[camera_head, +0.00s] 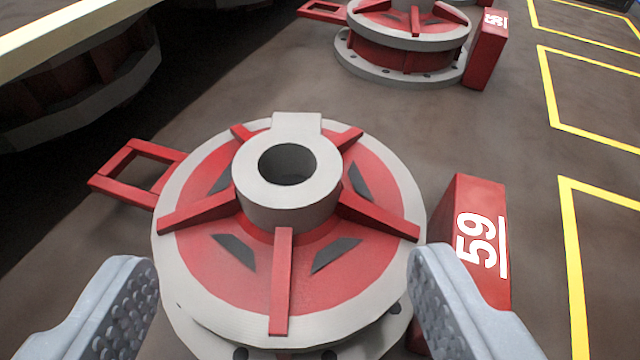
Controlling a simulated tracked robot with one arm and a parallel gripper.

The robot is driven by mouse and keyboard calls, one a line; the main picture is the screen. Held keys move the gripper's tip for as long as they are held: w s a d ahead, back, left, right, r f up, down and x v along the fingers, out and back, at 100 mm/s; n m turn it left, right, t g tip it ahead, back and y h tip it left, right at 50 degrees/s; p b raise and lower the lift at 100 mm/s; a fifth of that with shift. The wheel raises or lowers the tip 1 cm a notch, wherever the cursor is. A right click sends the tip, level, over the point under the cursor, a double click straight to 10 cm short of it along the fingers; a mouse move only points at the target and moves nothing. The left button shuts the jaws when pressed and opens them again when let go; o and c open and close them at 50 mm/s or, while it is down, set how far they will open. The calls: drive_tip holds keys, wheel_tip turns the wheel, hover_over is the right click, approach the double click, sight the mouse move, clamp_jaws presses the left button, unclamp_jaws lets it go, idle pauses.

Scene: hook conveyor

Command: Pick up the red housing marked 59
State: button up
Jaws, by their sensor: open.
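The red housing marked 59 (290,255) stands upright on the floor in the middle of the view. It is a round red body with grey rims, red ribs and a grey hub with a dark central hole. A red block with a white 59 (482,240) is on its right side, and a red loop handle (135,172) sticks out to the left. My gripper (283,305) is open, with one grey studded finger at the lower left and one at the lower right. The housing shows between and beyond the fingers. The right finger overlaps part of the rim and block.
A second similar red housing (408,40) stands farther back, with a partly readable number. Another round part (75,75) sits in shadow under a yellow-edged structure (60,32) at upper left. Yellow outlined boxes (575,270) mark the floor on the right. Brown floor (230,80) lies clear between the housings.

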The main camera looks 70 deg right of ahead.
sight(286, 197)
drive_tip(key=shift+b+x, duration=1.25)
drive_tip(key=shift+x, duration=2)
drive_tip(key=shift+r, duration=0.15)
clamp_jaws()
